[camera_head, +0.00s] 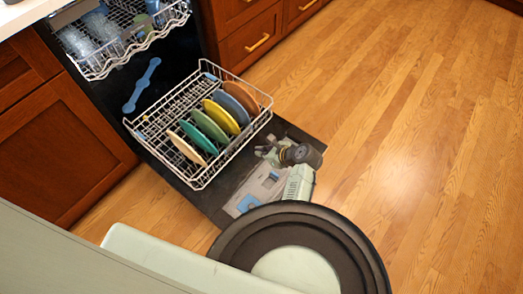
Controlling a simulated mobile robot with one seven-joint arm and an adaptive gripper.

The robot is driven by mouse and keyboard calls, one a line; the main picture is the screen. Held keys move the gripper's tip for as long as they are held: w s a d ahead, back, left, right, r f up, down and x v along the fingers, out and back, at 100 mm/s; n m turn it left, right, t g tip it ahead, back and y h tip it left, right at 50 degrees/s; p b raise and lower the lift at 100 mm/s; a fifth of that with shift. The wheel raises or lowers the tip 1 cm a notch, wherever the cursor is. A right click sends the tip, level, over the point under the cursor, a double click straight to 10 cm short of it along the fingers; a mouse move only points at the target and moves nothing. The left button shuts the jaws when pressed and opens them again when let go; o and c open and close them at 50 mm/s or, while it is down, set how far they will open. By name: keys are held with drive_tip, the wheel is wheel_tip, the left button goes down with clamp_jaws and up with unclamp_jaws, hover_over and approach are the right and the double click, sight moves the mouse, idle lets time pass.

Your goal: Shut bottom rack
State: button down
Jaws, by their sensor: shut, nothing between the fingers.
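The bottom rack (192,168) of the dishwasher is pulled out over the lowered door (228,196). Several coloured plates stand in it: tan, green, yellow, blue and orange. My gripper (268,153) is over the outer part of the door, close to the front side of the rack. It is shut with nothing in it. It is small and dark here, and I cannot tell whether it touches the rack. My arm hides part of the door's outer edge.
The upper rack (125,35), also out, holds glasses and cups above the bottom rack. Wooden cabinets (62,150) and drawers (250,40) flank the dishwasher. The wooden floor (420,130) to the right is clear.

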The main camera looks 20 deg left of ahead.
drive_tip(key=w+a+f, duration=0.3)
drive_tip(key=a+f, duration=0.2)
drive_tip(key=a, duration=0.3)
drive_tip(key=shift+w+a, duration=0.15)
drive_tip(key=shift+a, duration=0.25)
